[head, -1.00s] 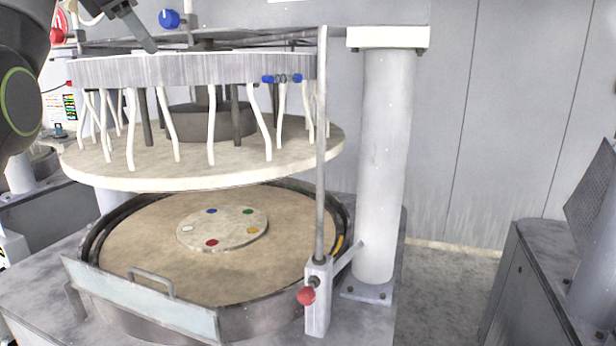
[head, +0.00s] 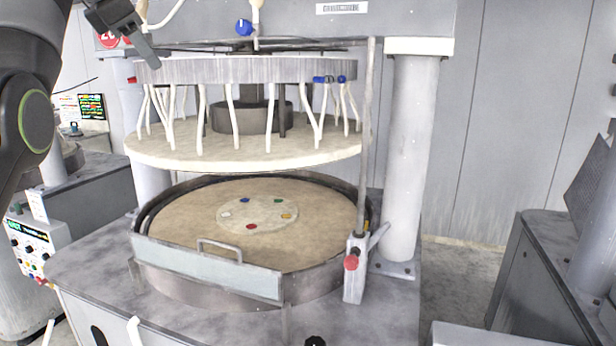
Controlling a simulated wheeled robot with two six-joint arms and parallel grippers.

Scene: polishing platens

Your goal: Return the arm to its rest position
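My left gripper (head: 150,52) is at the upper left, in front of the machine's top beam and near the left rim of the upper platen (head: 245,70). Its dark finger points down to the right. I cannot tell whether it is open or shut, and I see nothing held in it. My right gripper is not in view. Below, the lower platen (head: 180,225) is a round tan disc with a small central plate (head: 257,214) carrying several coloured dots.
A guard with a handle (head: 205,267) stands at the platen's front. A lever with a red knob (head: 351,262) is at its right, before a thick white column (head: 408,160). A control box (head: 35,250) is at left. Another grey machine (head: 550,270) is at right, with floor between.

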